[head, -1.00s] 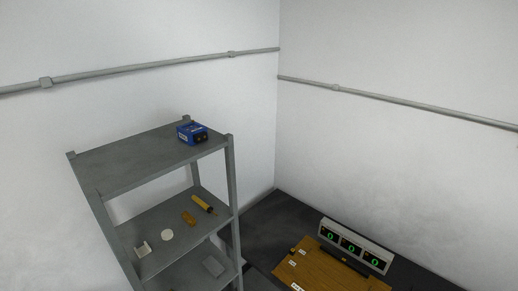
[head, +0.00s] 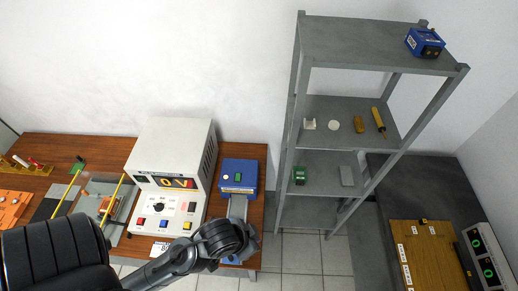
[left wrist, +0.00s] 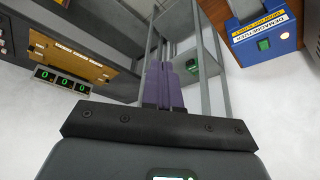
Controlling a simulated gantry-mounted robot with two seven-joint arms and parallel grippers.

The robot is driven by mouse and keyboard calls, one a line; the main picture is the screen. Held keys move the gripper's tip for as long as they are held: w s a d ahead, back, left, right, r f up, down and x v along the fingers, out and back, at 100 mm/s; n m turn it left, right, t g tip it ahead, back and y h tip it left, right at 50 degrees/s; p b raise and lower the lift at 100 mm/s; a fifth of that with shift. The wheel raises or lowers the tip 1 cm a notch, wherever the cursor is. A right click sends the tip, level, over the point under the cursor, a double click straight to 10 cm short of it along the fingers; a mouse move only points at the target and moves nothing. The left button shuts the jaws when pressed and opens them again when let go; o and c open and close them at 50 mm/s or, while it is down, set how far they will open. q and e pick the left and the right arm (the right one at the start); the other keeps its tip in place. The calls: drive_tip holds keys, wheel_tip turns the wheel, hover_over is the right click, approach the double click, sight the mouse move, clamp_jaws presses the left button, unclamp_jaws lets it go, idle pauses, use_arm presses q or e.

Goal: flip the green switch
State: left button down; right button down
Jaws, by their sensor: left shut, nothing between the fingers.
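The green switch (head: 238,177) is on the sloped front of a blue box (head: 238,165) on the wooden bench, right of the white power unit. My right gripper is out of view.
The white power unit (head: 172,180) with a red display stands just left of the blue box. A grey shelf (head: 345,106) with small parts stands to the right. A wooden panel (head: 425,240) is at lower right. Tiled floor lies between.

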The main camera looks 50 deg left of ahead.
use_arm(q)
drive_tip(key=w+d+f+m+h+b, duration=0.1)
drive_tip(key=d+f+m+h, duration=0.2)
drive_tip(key=f, duration=0.5)
drive_tip(key=d+f+m+h+b, duration=0.1)
drive_tip(key=d+f+m+h, duration=0.2)
drive_tip(key=f, duration=0.4)
drive_tip(key=a+f+m+g+b, duration=0.2)
drive_tip(key=a+f+g+b, duration=0.2)
drive_tip(key=a+f, duration=0.45)
drive_tip(key=w+a+r+g+y+b, duration=0.1)
drive_tip(key=w+a+r+b, duration=0.15)
drive_tip(key=a, duration=0.95)
drive_tip(key=w+a+r+y+b, duration=0.15)
drive_tip(key=w+a, duration=0.25)
drive_tip(key=a, duration=0.7)
drive_tip(key=w+a+r+t+y+b, duration=0.2)
drive_tip(key=w+a+r, duration=0.5)
drive_tip(key=a+r, duration=0.3)
drive_tip(key=shift+w+r+n, duration=0.15)
drive_tip(key=shift+r+n, duration=0.25)
